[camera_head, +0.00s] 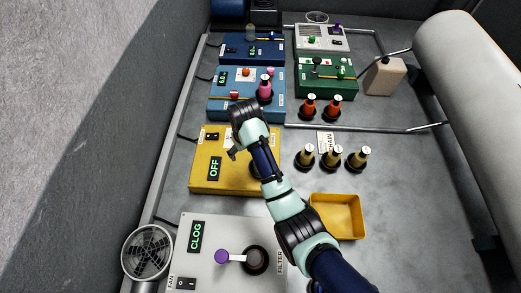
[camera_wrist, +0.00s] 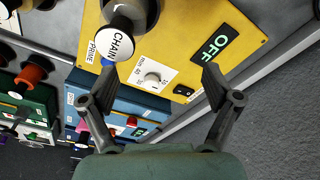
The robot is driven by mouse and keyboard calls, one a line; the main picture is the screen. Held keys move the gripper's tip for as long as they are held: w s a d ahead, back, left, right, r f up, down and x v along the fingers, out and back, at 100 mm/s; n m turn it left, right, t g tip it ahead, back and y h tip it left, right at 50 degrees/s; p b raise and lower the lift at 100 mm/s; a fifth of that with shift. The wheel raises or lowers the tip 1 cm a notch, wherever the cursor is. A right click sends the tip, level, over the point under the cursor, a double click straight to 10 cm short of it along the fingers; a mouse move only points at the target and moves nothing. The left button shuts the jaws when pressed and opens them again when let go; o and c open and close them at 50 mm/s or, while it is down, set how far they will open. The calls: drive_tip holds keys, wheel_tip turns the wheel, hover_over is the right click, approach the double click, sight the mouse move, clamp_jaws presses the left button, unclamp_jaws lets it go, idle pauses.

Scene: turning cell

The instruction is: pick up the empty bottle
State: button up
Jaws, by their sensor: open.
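In the wrist view a bottle with a white disc top marked CHAIN (camera_wrist: 121,42) stands on the yellow box (camera_wrist: 180,55), by the PRIME label. My gripper (camera_wrist: 160,70) is open and empty. Its left fingertip is close to the CHAIN top in the picture; the bottle is not between the fingers. I cannot tell whether they touch. In the head view my gripper (camera_head: 234,153) hangs over the yellow box (camera_head: 205,145), and my arm hides most of the bottle's place. Whether this bottle is empty does not show.
Several yellow-bodied bottles (camera_head: 331,158) stand by a CHAIN plate. Two orange bottles (camera_head: 309,105) stand behind them, and a pink bottle (camera_head: 265,88) is on the blue box (camera_head: 216,105). A yellow tray (camera_head: 350,231) lies right of my arm. A grey CLOG box (camera_head: 205,265) is in front.

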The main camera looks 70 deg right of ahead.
drive_tip(key=shift+m+g+y, duration=0.5)
drive_tip(key=shift+g+y, duration=0.1)
drive_tip(key=s+d, duration=0.2)
drive_tip(key=s, duration=0.2)
drive_tip(key=shift+s+d+r+p, duration=0.1)
drive_tip(key=shift+d+r+p, duration=0.3)
drive_tip(key=shift+s+d+f, duration=0.15)
drive_tip(key=f, duration=0.2)
drive_tip(key=f+b, duration=0.1)
drive_tip(key=f, duration=0.2)
drive_tip(key=f+b, duration=0.1)
drive_tip(key=f, duration=0.2)
drive_tip(key=shift+a, duration=0.4)
drive_tip(key=c, duration=1.3)
